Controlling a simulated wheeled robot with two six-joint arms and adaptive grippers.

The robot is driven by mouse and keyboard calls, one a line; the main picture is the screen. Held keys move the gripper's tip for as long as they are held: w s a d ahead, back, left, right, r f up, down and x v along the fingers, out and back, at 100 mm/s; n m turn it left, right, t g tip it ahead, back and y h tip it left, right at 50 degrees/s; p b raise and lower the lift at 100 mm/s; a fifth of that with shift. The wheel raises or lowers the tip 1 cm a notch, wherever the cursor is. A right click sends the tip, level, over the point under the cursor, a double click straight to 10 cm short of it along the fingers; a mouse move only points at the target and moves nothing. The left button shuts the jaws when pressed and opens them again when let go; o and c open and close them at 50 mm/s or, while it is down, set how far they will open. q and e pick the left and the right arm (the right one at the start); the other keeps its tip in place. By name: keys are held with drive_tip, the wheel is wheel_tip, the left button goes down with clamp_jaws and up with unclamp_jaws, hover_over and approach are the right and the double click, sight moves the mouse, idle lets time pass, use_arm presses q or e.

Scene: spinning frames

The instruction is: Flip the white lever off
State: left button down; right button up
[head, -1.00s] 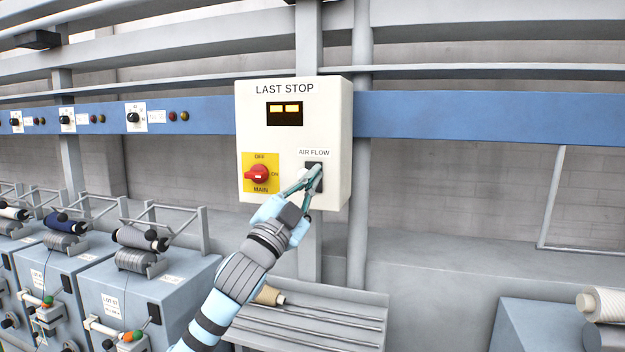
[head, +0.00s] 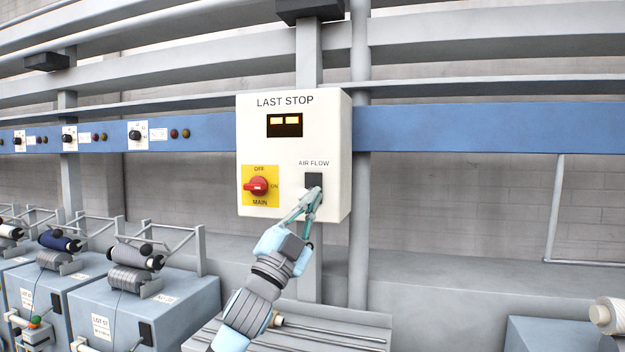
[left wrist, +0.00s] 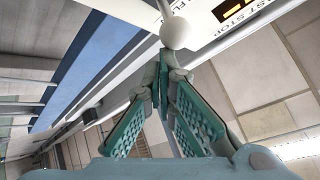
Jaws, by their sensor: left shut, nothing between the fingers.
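The cream control box (head: 255,145) labelled LAST STOP carries a black AIR FLOW switch plate (head: 313,180) at its lower right. The white lever (head: 316,192) shows at the lower part of that plate, pointing downward, partly hidden by my fingers. Its round white knob (left wrist: 176,33) is clear in the left wrist view, just past my fingertips; whether they touch it I cannot tell. My left gripper (head: 309,201) is shut with nothing between its fingers, reaching up from below to the lever. My right gripper is not in view.
A red rotary MAIN switch (head: 257,186) sits on a yellow plate left of the lever. The box hangs on a blue rail (head: 450,127). Machines with thread spools (head: 138,257) stand lower left; a slatted shelf (head: 330,335) lies below the arm.

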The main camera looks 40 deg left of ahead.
use_arm(q)
drive_tip(key=shift+w+f, duration=0.1)
drive_tip(key=shift+f, duration=0.25)
drive_tip(key=shift+a, duration=0.1)
drive_tip(key=s+d+f+b, duration=0.3)
drive_tip(key=s+f+b, duration=0.2)
drive_tip(key=s+b, duration=0.1)
drive_tip(key=shift+s+f, duration=0.35)
drive_tip(key=shift+s, duration=0.1)
idle(0.3)
